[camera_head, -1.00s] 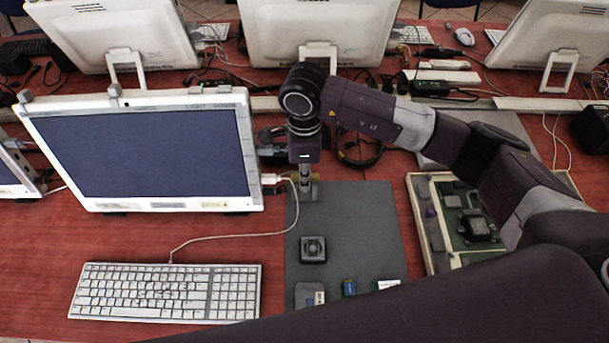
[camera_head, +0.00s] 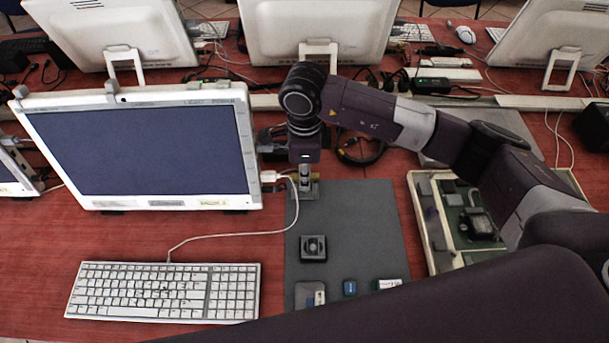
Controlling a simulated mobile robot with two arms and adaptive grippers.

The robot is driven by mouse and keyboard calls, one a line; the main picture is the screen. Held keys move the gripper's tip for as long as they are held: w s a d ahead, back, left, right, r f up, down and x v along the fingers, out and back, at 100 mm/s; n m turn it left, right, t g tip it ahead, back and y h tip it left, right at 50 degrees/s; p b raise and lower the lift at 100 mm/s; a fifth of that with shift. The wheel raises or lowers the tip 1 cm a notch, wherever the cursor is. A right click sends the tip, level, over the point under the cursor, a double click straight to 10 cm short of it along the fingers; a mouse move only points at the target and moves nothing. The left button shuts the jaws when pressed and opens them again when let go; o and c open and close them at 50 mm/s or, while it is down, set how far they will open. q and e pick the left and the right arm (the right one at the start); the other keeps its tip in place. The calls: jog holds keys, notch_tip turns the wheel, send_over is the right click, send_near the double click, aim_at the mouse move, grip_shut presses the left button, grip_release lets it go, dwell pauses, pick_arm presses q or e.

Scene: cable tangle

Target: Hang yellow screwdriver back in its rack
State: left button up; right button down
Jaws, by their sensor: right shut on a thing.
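My right gripper (camera_head: 306,186) points down at the top edge of the grey mat (camera_head: 350,215), just right of the white monitor. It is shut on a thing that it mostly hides. Small yellow patches, seemingly the yellow screwdriver (camera_head: 316,177), show beside the fingers. The screwdriver's shaft and tip cannot be made out. I cannot make out a rack in this view. My left gripper is not in view.
A white monitor (camera_head: 140,150) with a cable stands close left of the gripper, above a keyboard (camera_head: 163,291). A black square item (camera_head: 313,248) and small pieces lie on the mat. A tray of parts (camera_head: 431,240) is at right. Cables (camera_head: 360,150) lie behind.

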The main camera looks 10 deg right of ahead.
jog(key=c, duration=1.9)
grip_release()
jog(key=shift+r, duration=0.1)
notch_tip(320, 180, up, 12)
notch_tip(320, 180, up, 6)
jog(key=shift+f+p, duration=0.1)
jog(key=shift+p, duration=1.15)
